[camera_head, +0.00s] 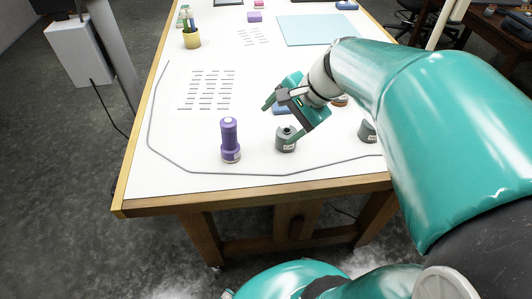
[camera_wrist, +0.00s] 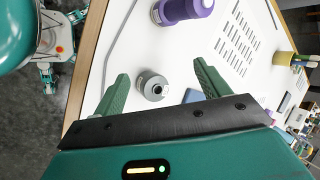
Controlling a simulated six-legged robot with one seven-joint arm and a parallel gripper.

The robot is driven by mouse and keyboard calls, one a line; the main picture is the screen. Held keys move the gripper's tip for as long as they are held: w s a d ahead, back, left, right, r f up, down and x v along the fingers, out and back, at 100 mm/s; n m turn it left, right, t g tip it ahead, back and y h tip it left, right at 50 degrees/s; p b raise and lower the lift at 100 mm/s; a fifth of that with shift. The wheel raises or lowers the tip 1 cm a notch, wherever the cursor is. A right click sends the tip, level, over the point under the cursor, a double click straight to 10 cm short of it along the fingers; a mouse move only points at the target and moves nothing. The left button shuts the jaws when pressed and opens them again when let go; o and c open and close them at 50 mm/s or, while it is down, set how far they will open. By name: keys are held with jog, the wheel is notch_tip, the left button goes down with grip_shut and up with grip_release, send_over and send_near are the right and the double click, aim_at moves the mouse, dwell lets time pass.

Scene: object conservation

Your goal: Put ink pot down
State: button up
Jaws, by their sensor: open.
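The ink pot, a small grey round pot with a label, stands upright on the white table top in the head view (camera_head: 286,140). It also shows in the wrist view (camera_wrist: 153,86), between and beyond my green fingers. My gripper (camera_head: 287,117) is open above and around the pot; in the wrist view its fingers (camera_wrist: 160,88) are spread with a gap on each side of the pot. The white table (camera_head: 190,140) has a wooden edge.
A purple bottle (camera_head: 229,140) stands just left of the pot. A blue block (camera_head: 280,108) lies behind my gripper. A thin grey cord (camera_head: 240,174) runs along the front. Printed sheets and a pencil cup (camera_head: 191,39) are farther back.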

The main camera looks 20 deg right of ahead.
jog(key=s+a+r+n+h, duration=0.1)
jog(key=s+a+n+h, duration=0.3)
jog(key=s+a+n, duration=0.4)
jog(key=s+n, duration=0.2)
jog(key=n, duration=0.3)
jog(key=shift+t, duration=0.4)
